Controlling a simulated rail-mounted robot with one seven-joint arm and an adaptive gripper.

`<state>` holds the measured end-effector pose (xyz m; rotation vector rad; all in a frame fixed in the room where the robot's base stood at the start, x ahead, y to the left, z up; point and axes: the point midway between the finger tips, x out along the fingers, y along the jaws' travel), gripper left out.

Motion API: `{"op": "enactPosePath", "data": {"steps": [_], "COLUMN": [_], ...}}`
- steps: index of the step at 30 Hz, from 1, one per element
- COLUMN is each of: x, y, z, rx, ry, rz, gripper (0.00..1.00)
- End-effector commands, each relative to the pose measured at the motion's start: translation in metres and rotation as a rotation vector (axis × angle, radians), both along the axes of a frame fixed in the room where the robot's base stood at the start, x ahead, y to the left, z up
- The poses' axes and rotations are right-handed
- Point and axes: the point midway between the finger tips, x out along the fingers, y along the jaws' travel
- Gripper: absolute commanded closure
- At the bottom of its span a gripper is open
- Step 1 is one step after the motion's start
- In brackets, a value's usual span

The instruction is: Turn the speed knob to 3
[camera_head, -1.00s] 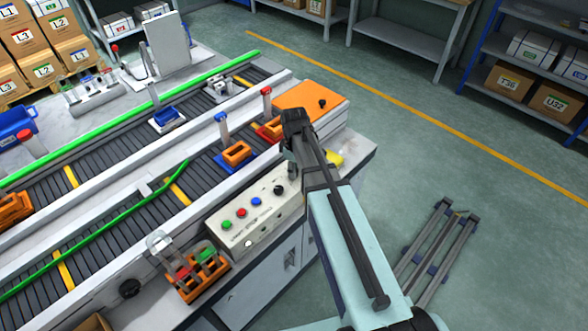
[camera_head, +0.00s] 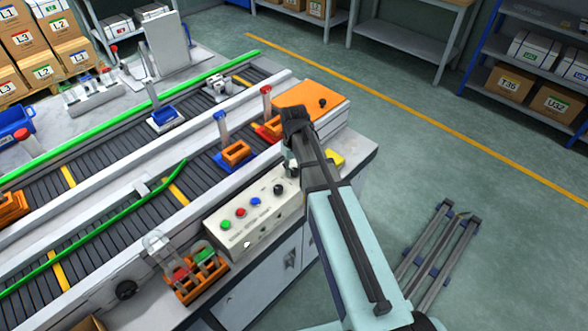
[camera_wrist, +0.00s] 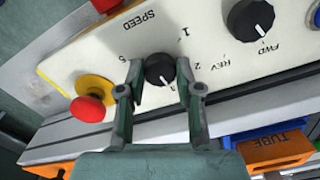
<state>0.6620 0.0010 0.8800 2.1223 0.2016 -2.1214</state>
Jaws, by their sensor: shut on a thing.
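The black round speed knob (camera_wrist: 160,70) sits on the off-white control panel (camera_wrist: 85,50), under the word SPEED, in the wrist view. My gripper (camera_wrist: 158,76) is shut on it, with one finger on each side. The knob's white pointer line points down and slightly right in the picture, toward a partly visible mark that I cannot read clearly. The marks 1, 2 and 5 are readable around it. In the head view my gripper (camera_head: 291,170) is at the right end of the control box (camera_head: 240,238) and hides the knob.
A black FWD/REV knob (camera_wrist: 250,22) is to the right in the wrist view. A red emergency button (camera_wrist: 88,108) on a yellow base is to the left. An orange tray marked TUBE (camera_wrist: 275,150) is at lower right. The conveyor (camera_head: 120,190) runs behind the box.

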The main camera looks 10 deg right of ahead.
Motion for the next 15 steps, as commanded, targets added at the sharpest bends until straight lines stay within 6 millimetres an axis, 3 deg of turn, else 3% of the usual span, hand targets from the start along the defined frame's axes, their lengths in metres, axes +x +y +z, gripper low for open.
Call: {"op": "enactPosePath", "data": {"steps": [15], "x": [-0.0005], "y": [0.0001], "z": [-0.0006], "rx": [0.001], "ry": [0.001], "rz": [-0.145], "gripper": [1.00]}}
